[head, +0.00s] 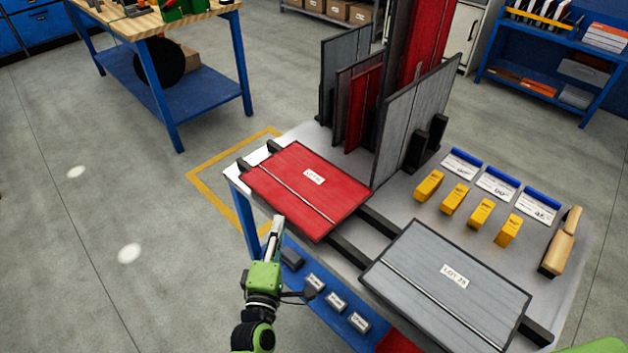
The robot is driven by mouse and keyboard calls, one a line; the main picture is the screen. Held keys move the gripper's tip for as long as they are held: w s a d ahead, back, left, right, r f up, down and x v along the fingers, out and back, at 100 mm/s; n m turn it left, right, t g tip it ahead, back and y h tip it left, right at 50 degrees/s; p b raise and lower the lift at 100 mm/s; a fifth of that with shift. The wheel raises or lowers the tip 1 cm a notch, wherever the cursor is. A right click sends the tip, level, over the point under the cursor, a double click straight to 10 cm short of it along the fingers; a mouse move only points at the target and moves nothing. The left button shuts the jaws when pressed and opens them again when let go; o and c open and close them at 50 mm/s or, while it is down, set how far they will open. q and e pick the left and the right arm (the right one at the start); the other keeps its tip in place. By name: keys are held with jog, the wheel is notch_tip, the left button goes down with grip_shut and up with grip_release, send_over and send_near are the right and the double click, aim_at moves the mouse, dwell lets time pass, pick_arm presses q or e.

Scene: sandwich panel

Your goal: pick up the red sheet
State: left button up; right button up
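Other red panels, a tall one (425,42) and a smaller one (362,106), stand upright in the rack behind. My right gripper is not in view.
A grey sheet (418,281) lies flat to the right on the same rails. A grey upright panel (428,112) stands close behind the red sheet. Several yellow blocks (453,198), labelled cards and a wooden-handled brush (563,240) occupy the table's right side. A blue lower shelf (300,300) holds small labelled items.

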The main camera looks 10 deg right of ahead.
aim_at(282, 210)
pick_arm(q)
jog(key=b+x, duration=0.2)
jog(key=x, duration=0.3)
jog(key=shift+w+r, duration=0.15)
jog(key=shift+w, duration=0.05)
grip_shut()
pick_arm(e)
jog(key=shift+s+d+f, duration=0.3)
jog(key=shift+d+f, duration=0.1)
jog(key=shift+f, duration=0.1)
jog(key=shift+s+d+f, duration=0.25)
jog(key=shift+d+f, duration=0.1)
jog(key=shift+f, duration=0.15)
pick_arm(q)
jog(key=shift+r, duration=0.1)
